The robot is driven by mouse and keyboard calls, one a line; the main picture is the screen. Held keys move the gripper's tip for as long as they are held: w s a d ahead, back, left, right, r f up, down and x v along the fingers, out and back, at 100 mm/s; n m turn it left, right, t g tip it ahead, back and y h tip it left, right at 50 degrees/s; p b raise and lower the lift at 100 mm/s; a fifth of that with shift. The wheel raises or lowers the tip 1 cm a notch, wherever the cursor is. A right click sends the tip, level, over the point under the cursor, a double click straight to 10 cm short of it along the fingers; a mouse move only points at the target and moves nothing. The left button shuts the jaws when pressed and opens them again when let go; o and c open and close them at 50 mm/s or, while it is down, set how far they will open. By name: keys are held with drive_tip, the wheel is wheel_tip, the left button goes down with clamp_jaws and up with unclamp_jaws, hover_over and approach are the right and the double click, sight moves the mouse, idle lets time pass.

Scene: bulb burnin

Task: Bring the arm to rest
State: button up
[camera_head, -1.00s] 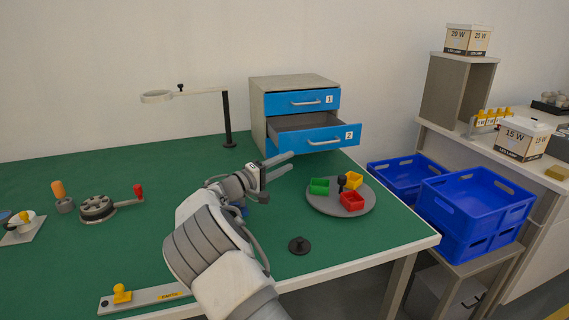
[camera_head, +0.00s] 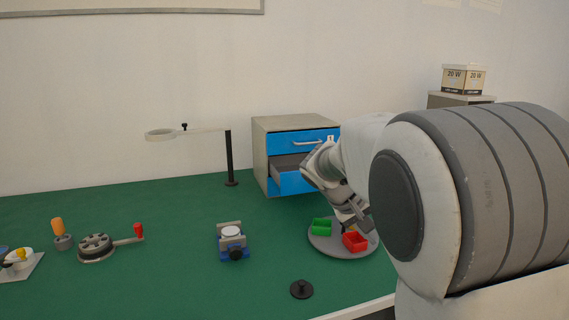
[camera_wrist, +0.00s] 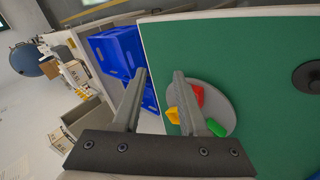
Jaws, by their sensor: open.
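My gripper (camera_wrist: 158,105) shows in the wrist view with its two fingers apart and nothing between them. It hangs above the right edge of the green bench (camera_head: 180,280), near the round grey tray (camera_head: 322,243). In the head view my arm is folded large across the right side, and its thick links hide the fingertips and part of the tray.
A drawer cabinet (camera_head: 262,150) stands at the back with its lower drawer (camera_head: 288,178) pulled out, close to my arm. A lamp-like magnifier (camera_head: 230,160), a small blue vise (camera_head: 232,243) and a black knob (camera_head: 301,289) stand on the bench. Blue crates (camera_wrist: 118,50) lie beyond its edge.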

drive_tip(key=s+a+t+y, duration=0.1)
drive_tip(key=s+a+y, duration=0.25)
drive_tip(key=s, duration=1.05)
drive_tip(key=s+a+t+y, duration=0.2)
drive_tip(key=s+a+y, duration=0.15)
drive_tip(key=s, duration=0.95)
wheel_tip(320, 180, up, 20)
drive_tip(key=d+p, duration=0.1)
drive_tip(key=p, duration=1.9)
drive_tip(key=shift+r+m+g+y, duration=0.25)
drive_tip(key=shift+m+g+y, duration=0.05)
